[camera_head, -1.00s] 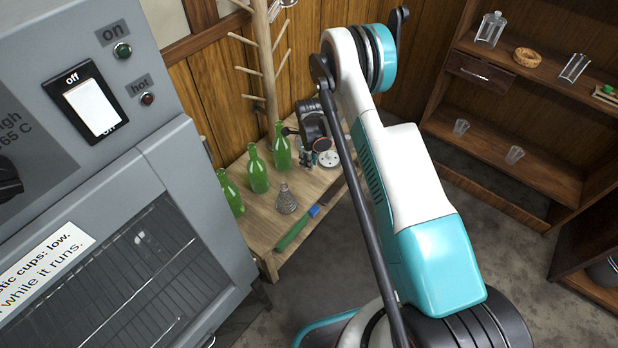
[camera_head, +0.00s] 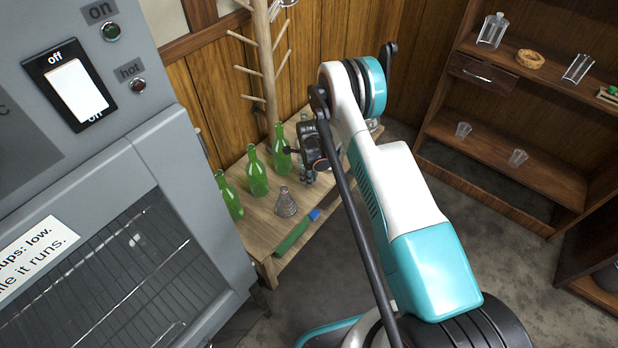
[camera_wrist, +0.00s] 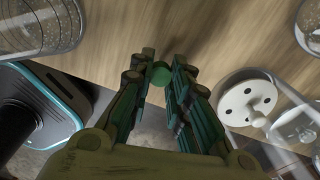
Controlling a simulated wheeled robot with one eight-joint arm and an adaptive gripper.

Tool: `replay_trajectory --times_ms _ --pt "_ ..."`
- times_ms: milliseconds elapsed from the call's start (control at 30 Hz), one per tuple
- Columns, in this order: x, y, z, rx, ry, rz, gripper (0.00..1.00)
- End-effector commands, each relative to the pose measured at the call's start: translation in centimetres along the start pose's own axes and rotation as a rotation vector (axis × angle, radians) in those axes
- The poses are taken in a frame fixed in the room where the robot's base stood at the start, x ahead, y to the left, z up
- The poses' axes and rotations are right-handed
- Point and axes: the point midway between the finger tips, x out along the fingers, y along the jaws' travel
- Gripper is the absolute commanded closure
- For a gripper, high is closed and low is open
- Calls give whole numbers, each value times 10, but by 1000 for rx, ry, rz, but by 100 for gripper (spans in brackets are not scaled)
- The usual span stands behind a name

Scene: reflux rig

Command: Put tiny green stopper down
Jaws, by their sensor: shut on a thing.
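My gripper (camera_wrist: 160,72) is shut on the tiny green stopper (camera_wrist: 159,75), which shows as a small green disc between the fingertips in the wrist view. The wooden table top (camera_wrist: 190,25) lies beyond the fingertips. I cannot tell whether the stopper touches it. In the head view my gripper (camera_head: 308,172) is over the right part of the wooden table (camera_head: 257,222), right of the green bottles. The stopper cannot be made out there.
In the wrist view a white disc with holes (camera_wrist: 248,102) and clear glassware (camera_wrist: 300,125) stand at the right, and a glass vessel (camera_wrist: 40,25) at upper left.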

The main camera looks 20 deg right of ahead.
Motion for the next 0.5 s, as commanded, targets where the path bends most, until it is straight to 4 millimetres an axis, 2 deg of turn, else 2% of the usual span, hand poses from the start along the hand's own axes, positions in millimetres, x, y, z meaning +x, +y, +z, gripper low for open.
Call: replay_trajectory --times_ms 67,100,167,500 --pt "2 0 0 0 0 0 91" --pt "2 0 0 0 0 0 76" --pt "2 0 0 0 0 0 63" --pt "1 0 0 0 0 0 63"
